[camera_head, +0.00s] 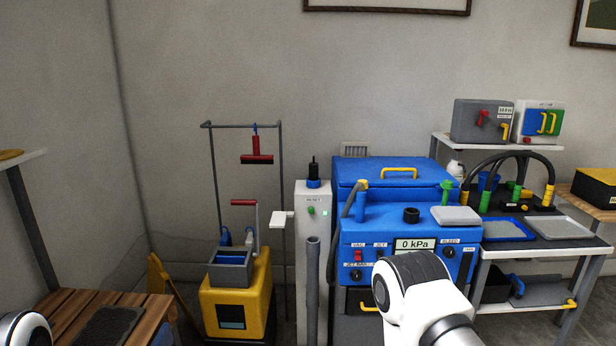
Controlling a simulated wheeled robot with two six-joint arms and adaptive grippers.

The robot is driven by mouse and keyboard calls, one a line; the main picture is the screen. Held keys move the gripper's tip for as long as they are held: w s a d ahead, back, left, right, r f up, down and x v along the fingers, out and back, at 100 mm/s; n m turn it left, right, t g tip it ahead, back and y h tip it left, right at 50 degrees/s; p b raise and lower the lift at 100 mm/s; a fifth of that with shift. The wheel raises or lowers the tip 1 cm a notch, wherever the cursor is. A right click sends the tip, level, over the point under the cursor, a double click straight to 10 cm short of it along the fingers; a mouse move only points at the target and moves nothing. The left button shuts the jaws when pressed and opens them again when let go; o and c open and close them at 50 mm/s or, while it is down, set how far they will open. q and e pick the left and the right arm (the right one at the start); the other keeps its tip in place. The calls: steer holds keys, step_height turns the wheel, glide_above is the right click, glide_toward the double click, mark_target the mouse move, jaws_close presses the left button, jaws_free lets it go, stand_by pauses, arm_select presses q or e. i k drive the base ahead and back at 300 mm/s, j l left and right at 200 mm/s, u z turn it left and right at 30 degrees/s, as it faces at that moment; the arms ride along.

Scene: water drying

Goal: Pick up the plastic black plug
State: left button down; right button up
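A short black cylindrical piece (411,215), which may be the plastic black plug, sits upright on top of the blue machine (350,222). Another black upright piece (313,168) with a blue base stands on the pale grey post to its left. I cannot tell for certain which one is the plug. My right arm reaches in from the bottom, in front of the machine, and hides part of its front. Only a white rounded part of my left arm shows at the bottom left corner. The fingers of both grippers are out of view.
A yellow bucket cart (235,308) stands left of the pale grey post (313,205). A wooden slatted bench (75,318) is at lower left. At right, a table holds trays (558,228), black hoses (510,156) and small coloured parts. A green fitting (446,190) stands on the machine.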

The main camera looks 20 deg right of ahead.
mark_target(313, 168)
steer(key=i+z, duration=0.15)
steer(key=z, duration=0.25)
steer(key=i+z, duration=0.1)
steer(key=z, duration=0.3)
steer(key=i+z, duration=0.15)
steer(key=z, duration=0.2)
